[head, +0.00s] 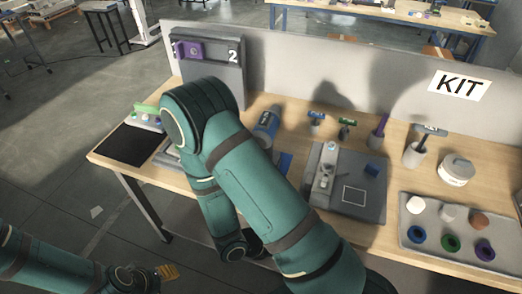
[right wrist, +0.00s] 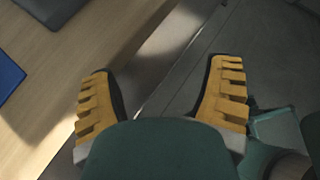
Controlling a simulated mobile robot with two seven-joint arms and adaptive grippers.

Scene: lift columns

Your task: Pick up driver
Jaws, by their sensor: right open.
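Several upright tools stand at the back of the bench in the head view: a blue-topped T-handled tool (head: 316,118), a green-topped T-handled tool (head: 346,123) and a purple-handled tool (head: 380,125). Another T-handled tool (head: 432,129) stands in a pale holder at the right. I cannot tell which is the driver. My right gripper (right wrist: 162,70) is open and empty by the bench's front edge in the right wrist view. It is hidden in the head view. My left gripper (head: 168,271) is low at the lower left, away from the bench; its jaw opening is unclear.
The wooden bench (head: 106,153) has a grey fixture plate (head: 373,205) and a tray (head: 408,204) of coloured parts. My right arm crosses the bench's middle. Open floor lies left.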

